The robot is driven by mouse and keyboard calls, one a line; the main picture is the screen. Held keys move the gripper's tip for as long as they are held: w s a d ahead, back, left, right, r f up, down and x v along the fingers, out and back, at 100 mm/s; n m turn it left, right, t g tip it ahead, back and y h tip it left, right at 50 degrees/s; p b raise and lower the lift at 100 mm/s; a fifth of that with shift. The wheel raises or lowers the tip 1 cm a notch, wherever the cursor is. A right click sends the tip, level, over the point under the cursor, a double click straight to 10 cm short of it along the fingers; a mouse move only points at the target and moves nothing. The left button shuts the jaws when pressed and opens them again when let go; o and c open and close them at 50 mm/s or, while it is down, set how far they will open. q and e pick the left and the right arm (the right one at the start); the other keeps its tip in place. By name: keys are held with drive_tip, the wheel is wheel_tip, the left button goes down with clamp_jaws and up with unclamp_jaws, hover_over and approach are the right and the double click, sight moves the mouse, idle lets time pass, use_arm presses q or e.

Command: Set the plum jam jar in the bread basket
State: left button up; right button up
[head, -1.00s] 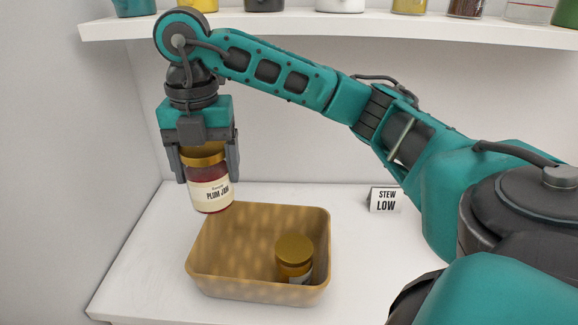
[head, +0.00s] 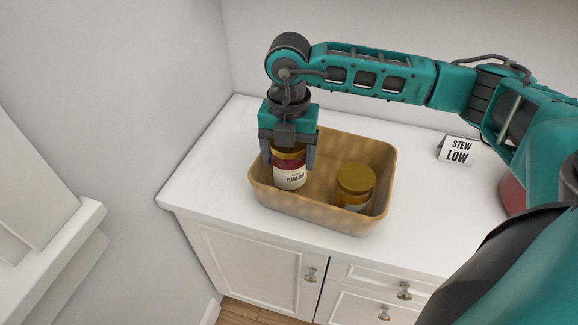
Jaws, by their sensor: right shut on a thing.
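The plum jam jar (head: 290,176) has a gold lid, dark red contents and a cream label reading "PLUM JAM". My right gripper (head: 289,158) is shut on it from above, with a finger on each side. The jar is inside the left part of the tan bread basket (head: 330,219). The basket's wall hides whether the jar's base touches the basket floor. A second gold-lidded jar (head: 355,182) stands in the right part of the basket. My left gripper is not in view.
The basket stands on a white counter (head: 205,172) with cabinet doors and drawers below. A "STEW LOW" sign (head: 457,151) stands to the right. A red thing (head: 513,196) is partly hidden behind my right arm. The counter left of the basket is clear.

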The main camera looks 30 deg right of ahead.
drive_tip(key=shift+f, duration=1.85)
drive_tip(key=shift+f, duration=0.1)
drive_tip(key=o, duration=1.1)
drive_tip(key=shift+f, duration=0.1)
drive_tip(key=shift+o, duration=0.2)
wheel_tip(320, 180, up, 12)
drive_tip(key=shift+r, duration=0.2)
drive_tip(key=shift+s+f, duration=0.1)
drive_tip(key=shift+s, duration=0.05)
